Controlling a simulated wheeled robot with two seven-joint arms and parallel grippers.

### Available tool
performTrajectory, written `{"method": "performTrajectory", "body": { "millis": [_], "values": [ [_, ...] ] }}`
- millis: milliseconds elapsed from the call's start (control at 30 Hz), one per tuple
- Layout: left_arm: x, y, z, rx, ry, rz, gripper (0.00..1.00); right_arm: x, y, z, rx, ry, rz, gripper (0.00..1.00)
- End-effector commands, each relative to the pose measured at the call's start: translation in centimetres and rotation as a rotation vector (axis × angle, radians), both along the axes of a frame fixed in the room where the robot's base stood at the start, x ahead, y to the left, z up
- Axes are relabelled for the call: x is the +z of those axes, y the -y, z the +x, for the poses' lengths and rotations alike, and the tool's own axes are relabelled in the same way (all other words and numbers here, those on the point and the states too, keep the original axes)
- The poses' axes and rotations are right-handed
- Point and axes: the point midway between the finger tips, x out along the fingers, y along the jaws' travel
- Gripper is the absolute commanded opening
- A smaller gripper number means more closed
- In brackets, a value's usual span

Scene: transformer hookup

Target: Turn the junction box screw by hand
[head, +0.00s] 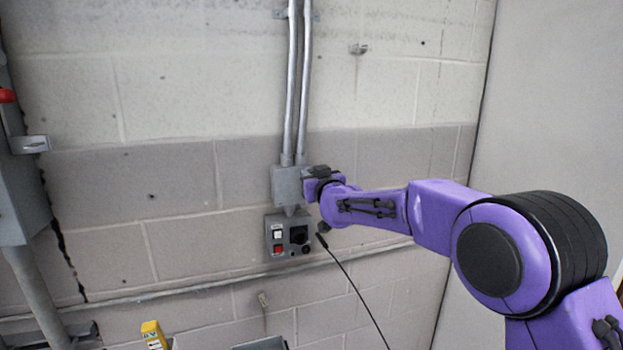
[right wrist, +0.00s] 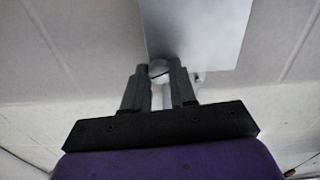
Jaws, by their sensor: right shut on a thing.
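The junction box (head: 286,186) is a grey metal box on the block wall, below two vertical conduits. My right gripper (head: 306,176) is at the right side of its front in the head view. In the right wrist view, the box (right wrist: 194,28) fills the top middle. There my right gripper (right wrist: 160,72) has its two dark fingers on either side of a small round slotted screw (right wrist: 159,68) at the box's edge, and it is shut on that screw. In the head view the gripper hides the screw. My left gripper is not in view.
A grey control box (head: 288,235) with a white button, a red button and a black knob is just below the junction box. A black cable (head: 352,285) hangs near it. A grey cabinet (head: 20,190) stands at the left. A yellow object (head: 153,334) is at the bottom.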

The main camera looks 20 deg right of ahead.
Motion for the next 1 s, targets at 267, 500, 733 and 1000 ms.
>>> {"method": "performTrajectory", "body": {
  "millis": [267,500,733,1000],
  "values": [
    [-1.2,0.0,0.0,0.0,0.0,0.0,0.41,-0.7,0.0,0.0,0.001,0.0,-0.266,0.0],
    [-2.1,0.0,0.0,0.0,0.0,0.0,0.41,-0.7,0.0,0.0,0.001,0.006,-0.489,0.0],
    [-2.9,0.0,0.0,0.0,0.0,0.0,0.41,-0.6,0.1,0.0,0.001,0.013,-0.673,0.0],
    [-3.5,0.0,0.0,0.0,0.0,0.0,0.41,-0.6,0.1,0.0,0.002,0.018,-0.814,0.0]
  ]
}}
